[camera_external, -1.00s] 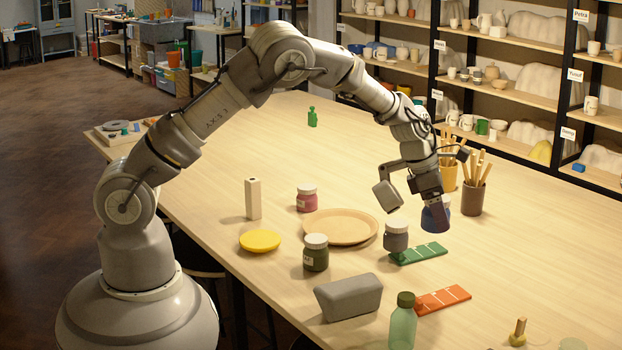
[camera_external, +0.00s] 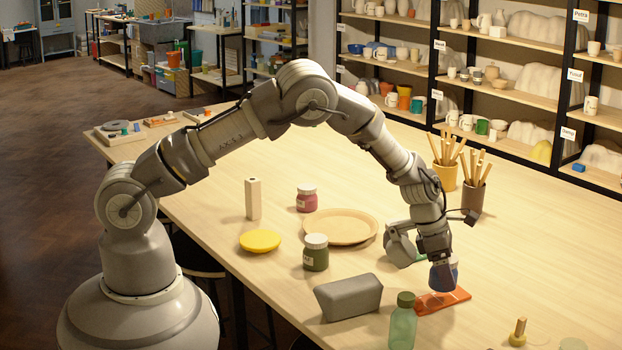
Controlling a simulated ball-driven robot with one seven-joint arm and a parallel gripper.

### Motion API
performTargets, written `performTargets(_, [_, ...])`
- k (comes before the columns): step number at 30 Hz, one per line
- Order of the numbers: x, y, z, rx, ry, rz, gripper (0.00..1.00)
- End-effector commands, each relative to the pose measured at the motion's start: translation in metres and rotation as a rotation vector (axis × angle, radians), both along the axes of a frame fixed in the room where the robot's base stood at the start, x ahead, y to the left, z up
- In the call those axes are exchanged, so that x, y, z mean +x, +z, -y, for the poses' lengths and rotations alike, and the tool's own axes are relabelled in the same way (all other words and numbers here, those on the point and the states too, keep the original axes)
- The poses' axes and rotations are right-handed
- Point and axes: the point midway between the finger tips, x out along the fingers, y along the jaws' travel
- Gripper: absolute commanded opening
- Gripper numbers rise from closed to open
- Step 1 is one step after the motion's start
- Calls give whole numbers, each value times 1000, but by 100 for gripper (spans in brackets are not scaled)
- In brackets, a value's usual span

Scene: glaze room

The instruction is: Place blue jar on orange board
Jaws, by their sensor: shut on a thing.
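The blue jar (camera_external: 447,277) is in my gripper (camera_external: 441,262), which is shut on it from above. The jar is upright, with its upper part mostly hidden by the fingers. The orange board (camera_external: 455,297) lies on the table directly below, and the jar's base overlaps its back part in the picture. I cannot tell whether the jar touches the board or hangs just above it. A sliver of the green board (camera_external: 421,258) shows behind my gripper; the jar on it is hidden.
A green bottle (camera_external: 403,325) and a grey block (camera_external: 348,297) stand close in front and left. A dark green jar (camera_external: 315,252), a round plate (camera_external: 340,226) and a pink jar (camera_external: 307,198) are further left. Brush pots (camera_external: 472,197) stand behind.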

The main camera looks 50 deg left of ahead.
Motion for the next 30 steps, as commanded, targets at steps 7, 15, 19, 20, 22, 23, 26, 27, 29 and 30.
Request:
performTargets(7, [0, -33, 0, -1, 1, 0, 31])
performTargets(15, [0, -33, 0, 0, 0, 1, 31])
performTargets(19, [0, -35, 0, 0, 0, 0, 85])
performTargets(20, [0, -35, 0, 0, 0, 0, 92])
performTargets(22, [0, -35, 0, 0, 0, 0, 97])
performTargets(23, [0, -35, 0, 0, 0, 0, 97])
performTargets(26, [0, -35, 0, 0, 0, 0, 97])
performTargets(27, [0, -35, 0, 0, 0, 0, 97])
performTargets(29, [0, -34, 0, 0, 0, 0, 97])
performTargets(30, [0, -33, 0, 0, 0, 1, 97])
